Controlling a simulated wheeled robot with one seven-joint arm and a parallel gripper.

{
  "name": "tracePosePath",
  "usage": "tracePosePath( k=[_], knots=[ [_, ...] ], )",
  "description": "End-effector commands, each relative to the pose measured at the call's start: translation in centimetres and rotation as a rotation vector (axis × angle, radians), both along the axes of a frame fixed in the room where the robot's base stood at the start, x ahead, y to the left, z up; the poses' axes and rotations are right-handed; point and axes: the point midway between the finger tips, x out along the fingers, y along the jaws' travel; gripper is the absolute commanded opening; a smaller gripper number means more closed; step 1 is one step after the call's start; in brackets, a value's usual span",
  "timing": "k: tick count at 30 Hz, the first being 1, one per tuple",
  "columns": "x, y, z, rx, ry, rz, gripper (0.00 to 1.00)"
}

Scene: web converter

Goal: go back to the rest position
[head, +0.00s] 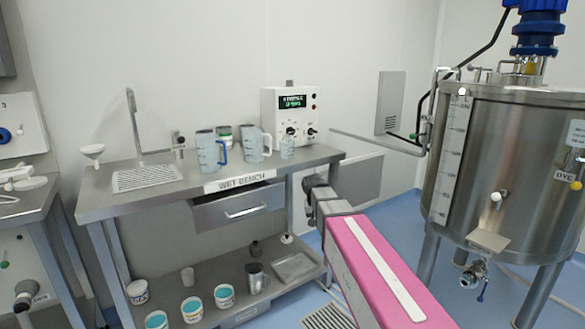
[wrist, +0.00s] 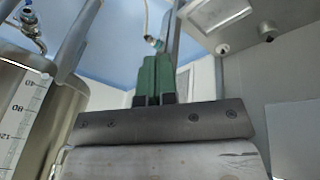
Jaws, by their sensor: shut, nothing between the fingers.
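My gripper (wrist: 155,72) shows in the wrist view as two green fingers side by side, shut with nothing between them. The fingers point up in that picture, past the steel tank (wrist: 28,105) at the left. In the head view my pink arm link runs from the bottom right towards the right end of the wet bench (head: 232,183). The dark end of the arm is at the bench's right leg, below the bench top. The fingertips cannot be made out there.
Several tubs (head: 192,309) stand on the lower shelf. A large steel tank (head: 470,190) stands right of my arm, with blue floor between.

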Motion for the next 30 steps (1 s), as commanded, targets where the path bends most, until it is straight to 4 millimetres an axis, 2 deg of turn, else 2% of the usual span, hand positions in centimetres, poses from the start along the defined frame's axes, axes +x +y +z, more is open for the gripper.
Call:
tracePosePath(
  k=[1, 6, 12, 15, 18, 21, 30],
  knots=[
    [-2.2, -1.2, -2.0, 0.013, 0.025, 0.007, 0.00],
    [-7.6, -4.0, -7.4, 0.065, 0.095, 0.043, 0.00],
    [-14.1, -6.6, -12.6, 0.133, 0.164, 0.077, 0.00],
    [-16.6, -7.4, -14.3, 0.162, 0.186, 0.088, 0.00],
    [-18.3, -7.8, -15.3, 0.181, 0.201, 0.097, 0.00],
    [-19.1, -8.1, -15.9, 0.192, 0.206, 0.100, 0.00],
    [-19.2, -8.1, -16.0, 0.195, 0.208, 0.102, 0.00]
  ],
)
